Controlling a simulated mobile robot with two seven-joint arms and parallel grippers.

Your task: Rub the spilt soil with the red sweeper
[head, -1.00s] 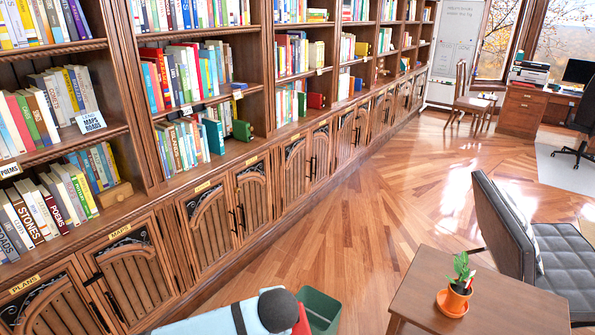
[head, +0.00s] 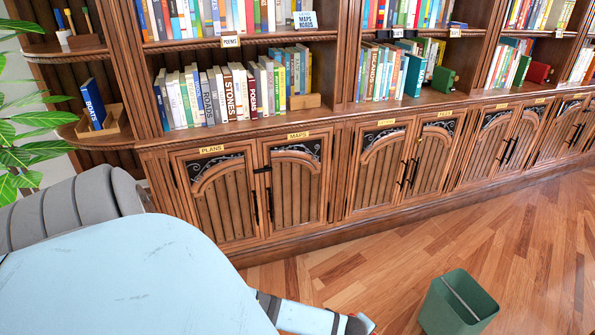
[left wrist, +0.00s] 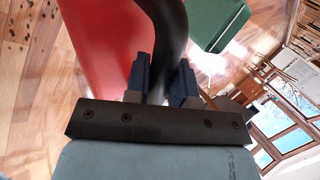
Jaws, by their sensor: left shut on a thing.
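The red sweeper (left wrist: 100,40) fills the upper left of the left wrist view, with its dark curved handle (left wrist: 168,30) beside it. My left gripper (left wrist: 161,75) is shut on this handle. Dark specks of spilt soil (left wrist: 20,32) lie scattered on the wooden floor at the upper left of that view, to the left of the sweeper. I cannot tell whether the sweeper touches the floor. In the head view my pale blue arm covers the lower left, and the soil is not visible. My right gripper is in neither view.
A green bin (head: 458,304) stands on the floor at the lower right of the head view; it also shows near the sweeper in the left wrist view (left wrist: 222,22). A long bookcase with cupboard doors (head: 228,200) runs across the back. A leafy plant (head: 22,150) is at the left.

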